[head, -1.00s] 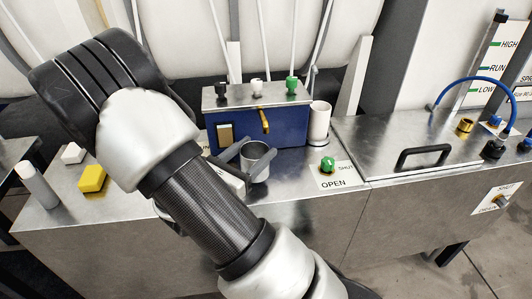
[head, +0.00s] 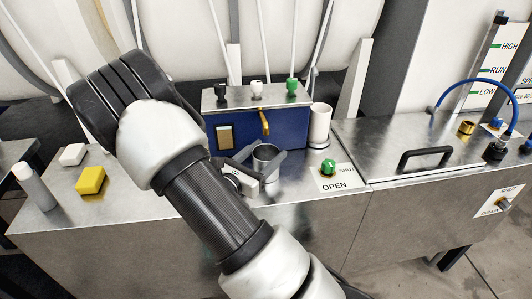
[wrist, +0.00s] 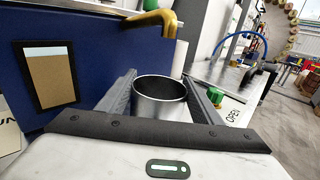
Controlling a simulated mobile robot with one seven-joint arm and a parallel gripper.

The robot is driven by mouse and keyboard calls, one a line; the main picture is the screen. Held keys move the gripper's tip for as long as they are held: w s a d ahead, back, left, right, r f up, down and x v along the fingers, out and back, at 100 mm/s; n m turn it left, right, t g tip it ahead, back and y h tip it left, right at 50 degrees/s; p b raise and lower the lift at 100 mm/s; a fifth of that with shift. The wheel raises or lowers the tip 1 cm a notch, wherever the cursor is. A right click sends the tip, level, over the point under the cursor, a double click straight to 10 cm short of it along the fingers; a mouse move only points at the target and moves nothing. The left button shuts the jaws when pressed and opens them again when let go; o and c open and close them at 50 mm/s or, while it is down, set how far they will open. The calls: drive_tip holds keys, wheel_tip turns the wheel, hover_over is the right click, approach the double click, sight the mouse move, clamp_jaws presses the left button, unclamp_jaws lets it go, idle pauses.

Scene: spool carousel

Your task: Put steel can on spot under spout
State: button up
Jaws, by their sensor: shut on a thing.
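The steel can (head: 266,160) is an open-topped grey cylinder, upright between the fingers of my gripper (head: 265,154). The wrist view shows the can (wrist: 160,105) with a finger against each side and its mouth facing up. The brass spout (head: 264,122) comes out of the front of the blue dispenser box (head: 287,131). In the wrist view the spout (wrist: 152,21) bends down just beyond and above the can's rim. I cannot make out the spot under the spout, nor whether the can's base touches the bench.
A white cup (head: 320,122) stands right of the box. A green knob (head: 328,166) on an OPEN/SHUT plate is close to the can's right. A yellow block (head: 91,180), a white block (head: 72,155) and a grey-white cylinder (head: 36,188) stand at the bench's left.

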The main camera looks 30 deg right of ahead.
drive_tip(key=o, duration=1.2)
drive_tip(key=shift+o, duration=0.2)
